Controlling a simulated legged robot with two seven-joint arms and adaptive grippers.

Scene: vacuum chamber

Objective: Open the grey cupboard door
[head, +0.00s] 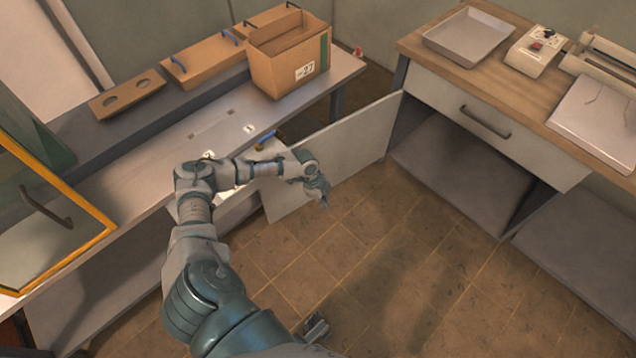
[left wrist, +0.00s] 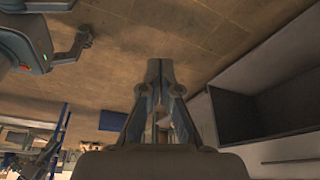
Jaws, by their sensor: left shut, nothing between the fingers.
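The grey cupboard door (head: 345,148) stands swung wide open in the head view, at the left side of the cupboard under the wooden counter. The cupboard's dark interior (head: 450,165) shows below a drawer. My left gripper (head: 322,196) is shut and empty, in front of the door's face as the head view sees it; whether it touches the door I cannot tell. My left forearm hides part of the door. In the left wrist view the left gripper's fingers (left wrist: 160,68) meet at the tips, over the floor. My right gripper (head: 316,328) shows small at the bottom; its fingers are unclear.
The wooden counter (head: 420,45) carries a metal tray (head: 468,38) and a small device (head: 537,50). A bench (head: 120,190) on the left holds a cardboard box (head: 288,62). A yellow-framed glass door (head: 60,250) stands at far left. The tiled floor (head: 420,270) is clear.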

